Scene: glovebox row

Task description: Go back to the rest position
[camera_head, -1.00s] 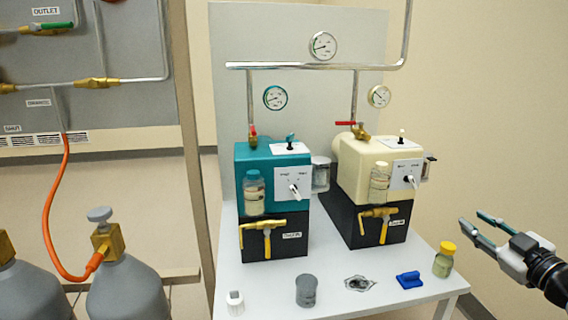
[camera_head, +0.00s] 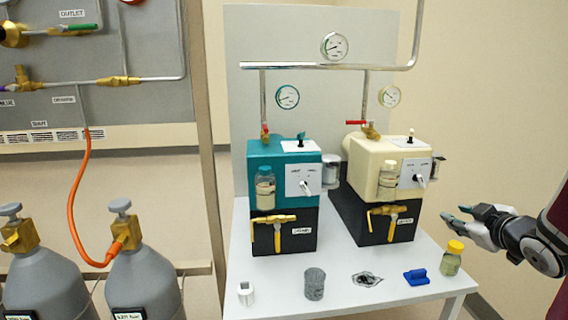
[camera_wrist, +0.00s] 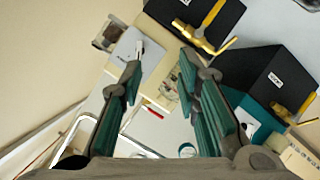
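My gripper (camera_head: 462,219) is at the right in the head view, beside the table's right edge and above the level of its top. In the wrist view my gripper (camera_wrist: 157,88) shows two teal-padded fingers spread apart with nothing between them. The cream box unit (camera_head: 372,158) and the teal box unit (camera_head: 283,156) stand on the white table (camera_head: 237,265), to the left of my gripper. The yellow-capped jar (camera_head: 452,258) stands on the table's right end, below and left of my gripper, apart from it.
A blue block (camera_head: 416,277), a dark crumpled patch (camera_head: 366,279), a grey cylinder (camera_head: 314,284) and a small white piece (camera_head: 246,293) lie along the table's front. Grey gas cylinders (camera_head: 148,278) with an orange hose (camera_head: 75,205) stand at the left. Floor right of the table looks clear.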

